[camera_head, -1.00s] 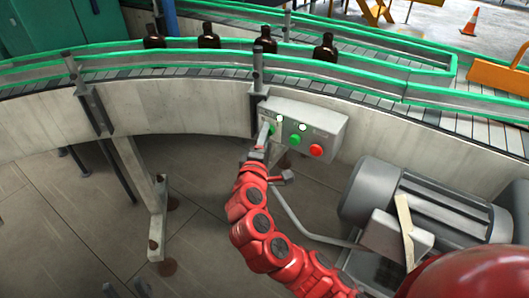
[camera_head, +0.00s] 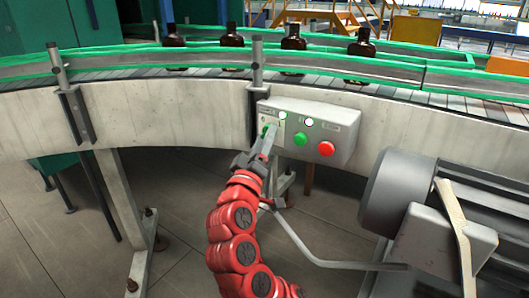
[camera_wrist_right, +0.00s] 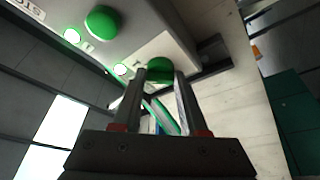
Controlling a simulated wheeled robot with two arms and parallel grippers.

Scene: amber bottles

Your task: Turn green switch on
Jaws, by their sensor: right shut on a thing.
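The green switch (camera_wrist_right: 160,68) is a dark green knob at the left end of a grey control box (camera_head: 340,125). In the head view only a small green bit of the switch shows beside my fingers. My right gripper (camera_head: 268,143) is at the switch, with its arm reaching up from below. In the right wrist view its two fingers stand on either side of the knob, shut on it. The fingers hide part of the knob, and I cannot tell its turn position. My left gripper is not in view.
The box also has a green button (camera_head: 300,138), a red button (camera_head: 326,148) and two lit lamps (camera_head: 282,115). A conveyor (camera_head: 210,57) with several amber bottles runs above. A grey motor (camera_head: 405,190) stands at the right. A post (camera_head: 257,75) rises just left of the box.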

